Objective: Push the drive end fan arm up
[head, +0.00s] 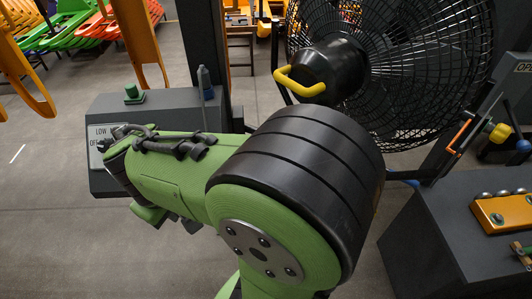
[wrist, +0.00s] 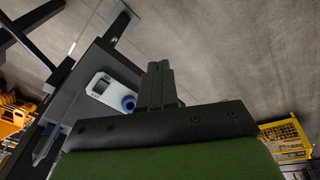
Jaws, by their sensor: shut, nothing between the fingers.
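A large black fan (head: 435,55) with a wire cage stands at the upper right of the head view. A curved yellow handle (head: 298,82) is on its black motor housing (head: 335,65). I cannot tell for certain which part is the drive end fan arm. My gripper (wrist: 160,72) shows in the wrist view with its dark fingers together and nothing between them. It appears apart from the fan handle, which I cannot make out in the wrist view. In the head view my green arm fills the middle and I cannot make out the fingers.
A grey box (head: 155,105) with a green button (head: 133,93) and a LOW/OFF plate is at left. A dark cabinet (head: 430,240) with an orange plate (head: 505,212) is at right. The wrist view shows a white plate with a blue ring (wrist: 128,103). Floor is open at left.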

